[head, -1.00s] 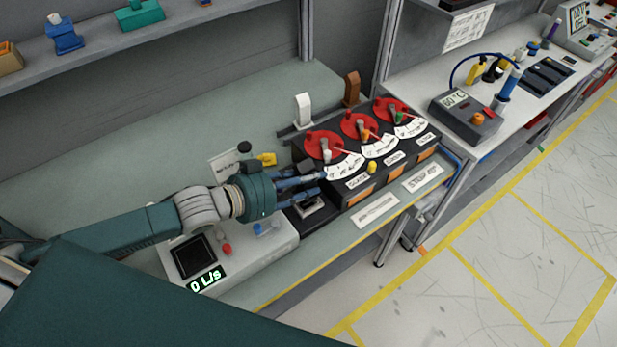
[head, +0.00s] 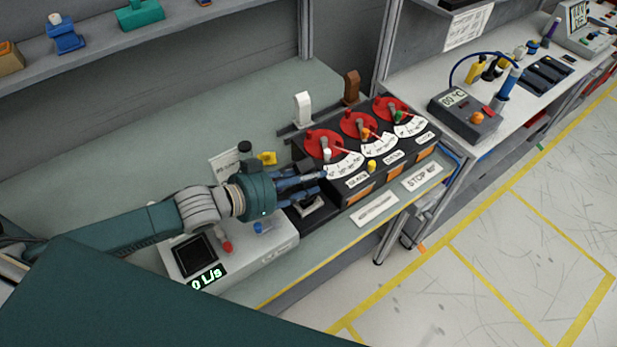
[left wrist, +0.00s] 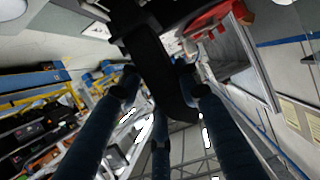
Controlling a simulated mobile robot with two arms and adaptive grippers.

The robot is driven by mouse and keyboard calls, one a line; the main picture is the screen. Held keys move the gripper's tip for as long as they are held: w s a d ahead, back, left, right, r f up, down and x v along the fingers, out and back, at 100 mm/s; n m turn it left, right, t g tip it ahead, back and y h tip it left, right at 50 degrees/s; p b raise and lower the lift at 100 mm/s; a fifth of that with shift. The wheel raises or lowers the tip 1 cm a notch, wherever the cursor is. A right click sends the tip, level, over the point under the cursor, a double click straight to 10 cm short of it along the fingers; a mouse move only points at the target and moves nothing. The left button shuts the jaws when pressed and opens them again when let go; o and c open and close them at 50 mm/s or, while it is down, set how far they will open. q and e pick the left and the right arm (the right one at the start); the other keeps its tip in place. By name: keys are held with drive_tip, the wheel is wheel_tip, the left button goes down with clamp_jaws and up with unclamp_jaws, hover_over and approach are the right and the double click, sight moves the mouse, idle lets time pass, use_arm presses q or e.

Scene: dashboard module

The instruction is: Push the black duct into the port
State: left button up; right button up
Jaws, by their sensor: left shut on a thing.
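My left gripper (head: 303,186) reaches in from the left to the near-left end of the dashboard module (head: 343,194), just above the bench. Its blue fingers are shut on the black duct (left wrist: 158,65), a dark curved piece that shows between the fingers in the left wrist view. In the head view the duct is mostly hidden by the fingers or cannot be told from the black module. The port is not clearly visible, so I cannot tell whether the duct touches it. My right gripper is in neither view.
The module carries red dials (head: 358,125) and a yellow knob (head: 372,165). A white duct (head: 303,108) and a brown duct (head: 351,87) stand behind it. A grey box with a display (head: 228,258) sits below my left wrist. The bench behind is mostly clear.

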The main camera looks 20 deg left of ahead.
use_arm(q)
drive_tip(key=shift+p, duration=0.55)
idle(0.7)
drive_tip(key=shift+f+b, duration=1)
drive_tip(key=shift+f, duration=0.75)
drive_tip(key=o, duration=1.3)
drive_tip(key=shift+c, duration=0.2)
drive_tip(key=v, duration=1)
drive_tip(key=shift+s+a, duration=0.15)
drive_tip(key=shift+s, duration=0.05)
drive_tip(key=shift+v, duration=0.8)
drive_tip(key=shift+r, duration=0.1)
